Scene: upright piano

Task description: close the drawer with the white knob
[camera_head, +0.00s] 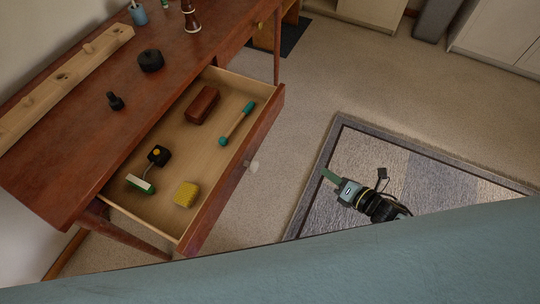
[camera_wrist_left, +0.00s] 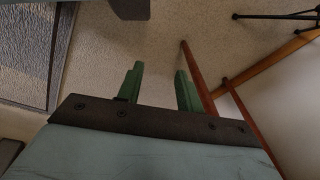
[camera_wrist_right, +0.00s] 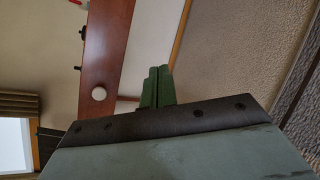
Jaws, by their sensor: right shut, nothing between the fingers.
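The wooden drawer (camera_head: 170,208) is pulled open from the reddish table in the head view. Its white knob (camera_head: 254,166) sits on the front panel and also shows in the right wrist view (camera_wrist_right: 98,94). Inside lie a yellow sponge (camera_head: 186,194), a brown block (camera_head: 202,105), a teal-ended stick (camera_head: 237,124), a green and white brush (camera_head: 140,184) and a small black item. My right gripper (camera_head: 328,175) is shut and empty, to the right of the knob and apart from it. My left gripper (camera_wrist_left: 158,86) is open and empty in the left wrist view, with table legs beyond it.
The table top (camera_head: 100,110) holds a light wooden rail (camera_head: 62,80), a round black object (camera_head: 151,60), a small black piece (camera_head: 115,101) and a blue cup (camera_head: 138,14). A grey rug (camera_head: 425,175) lies on the carpet at right. Floor in front of the drawer is clear.

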